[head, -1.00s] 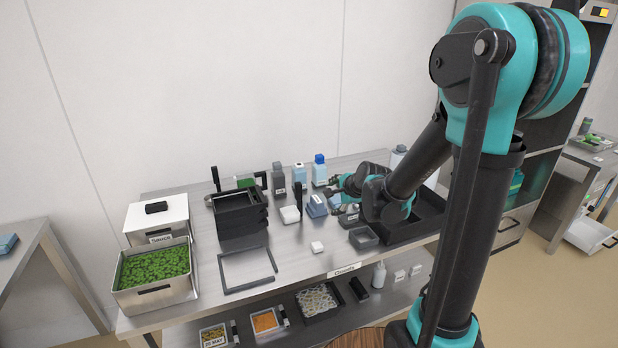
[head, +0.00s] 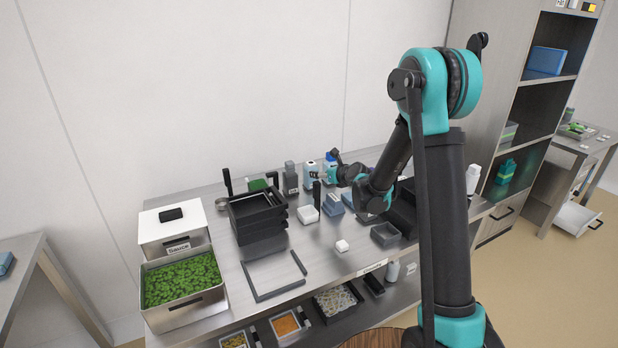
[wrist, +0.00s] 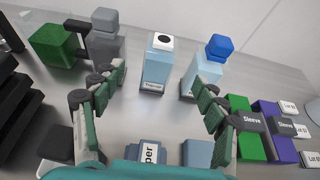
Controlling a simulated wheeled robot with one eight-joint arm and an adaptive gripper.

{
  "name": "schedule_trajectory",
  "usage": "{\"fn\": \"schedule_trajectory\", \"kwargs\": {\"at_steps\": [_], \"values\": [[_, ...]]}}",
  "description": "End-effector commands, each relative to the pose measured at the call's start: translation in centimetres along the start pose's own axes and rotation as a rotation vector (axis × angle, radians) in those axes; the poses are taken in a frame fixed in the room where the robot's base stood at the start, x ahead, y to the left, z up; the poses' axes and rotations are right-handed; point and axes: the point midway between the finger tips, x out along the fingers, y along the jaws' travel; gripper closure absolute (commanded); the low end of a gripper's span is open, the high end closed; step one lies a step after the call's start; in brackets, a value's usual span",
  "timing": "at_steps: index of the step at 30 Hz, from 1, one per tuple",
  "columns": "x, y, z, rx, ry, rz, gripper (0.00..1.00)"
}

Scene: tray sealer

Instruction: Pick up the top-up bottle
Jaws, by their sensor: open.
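The bottle that I take for the top-up bottle is pale blue with a white top and a dark round spot. It stands upright in the wrist view (wrist: 158,62) with a small label low on its front, too small to read surely. In the head view it stands at the back of the bench (head: 310,174). My gripper (wrist: 153,88) is open, its green-sided fingers spread to left and right in front of this bottle, with nothing held between them. In the head view my gripper (head: 334,172) is close to the bottles and partly covers the blue-capped one.
A blue-capped bottle (wrist: 208,68) stands close on the right, near the right finger. A grey bottle (wrist: 105,38) stands left, behind the left finger. Green and purple sleeve packs (wrist: 279,130) lie right. Black stacked trays (head: 255,208) stand left. A wall closes the back.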

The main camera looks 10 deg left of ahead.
Motion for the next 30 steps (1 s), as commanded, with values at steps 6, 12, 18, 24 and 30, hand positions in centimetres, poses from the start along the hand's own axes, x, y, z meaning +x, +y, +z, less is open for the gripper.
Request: {"fn": "schedule_trajectory", "kwargs": {"at_steps": [6,12,18,24,30], "values": [[2.9,-0.1,0.0,-0.001,0.0,0.0,0.28],[5.8,0.0,0.0,-0.002,0.001,0.0,0.28],[6.9,-0.1,0.0,-0.002,0.001,0.0,0.28],[8.8,-0.2,-0.1,-0.003,0.001,0.0,0.28],[11.5,-0.2,-0.1,-0.003,0.001,0.0,0.28]]}}
